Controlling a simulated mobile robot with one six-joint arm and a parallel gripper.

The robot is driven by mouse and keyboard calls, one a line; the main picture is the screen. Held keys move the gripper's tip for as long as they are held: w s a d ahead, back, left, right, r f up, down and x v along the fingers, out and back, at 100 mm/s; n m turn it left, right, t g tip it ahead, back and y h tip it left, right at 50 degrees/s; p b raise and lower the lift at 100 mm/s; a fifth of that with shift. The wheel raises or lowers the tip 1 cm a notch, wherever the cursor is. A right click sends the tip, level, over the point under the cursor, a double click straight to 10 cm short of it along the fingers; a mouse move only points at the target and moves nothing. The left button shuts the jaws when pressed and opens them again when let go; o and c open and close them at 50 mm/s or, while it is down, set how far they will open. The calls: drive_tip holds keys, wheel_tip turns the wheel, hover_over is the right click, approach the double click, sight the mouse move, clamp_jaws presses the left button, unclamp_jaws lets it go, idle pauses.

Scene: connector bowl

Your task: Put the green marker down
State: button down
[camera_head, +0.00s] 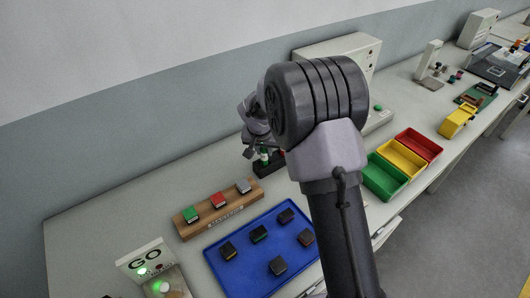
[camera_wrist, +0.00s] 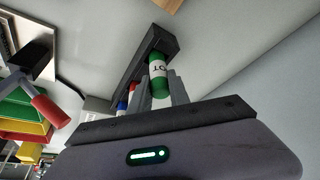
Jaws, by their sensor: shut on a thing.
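The green marker (camera_wrist: 159,78) has a white label band and sits between the fingers of my gripper (camera_wrist: 160,92) in the wrist view. My gripper is shut on it. The marker's far end meets the dark holder block (camera_wrist: 146,60); I cannot tell how deep it sits. A red and a blue item (camera_wrist: 125,104) show beside the same holder, partly hidden by my gripper. In the head view, the green marker (camera_head: 264,157) shows below my gripper, over the dark holder (camera_head: 268,169), and my arm hides part of the holder.
A wooden rack (camera_head: 218,208) with green, red and grey blocks stands left of the holder. A blue tray (camera_head: 240,283) with several dark blocks lies in front. Green, yellow and red bins (camera_head: 401,158) stand to the right. A pale machine (camera_head: 340,50) stands behind my arm.

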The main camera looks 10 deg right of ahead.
drive_tip(key=shift+r, duration=0.1)
drive_tip(key=c, duration=1.2)
unclamp_jaws()
drive_tip(key=shift+c, duration=0.2)
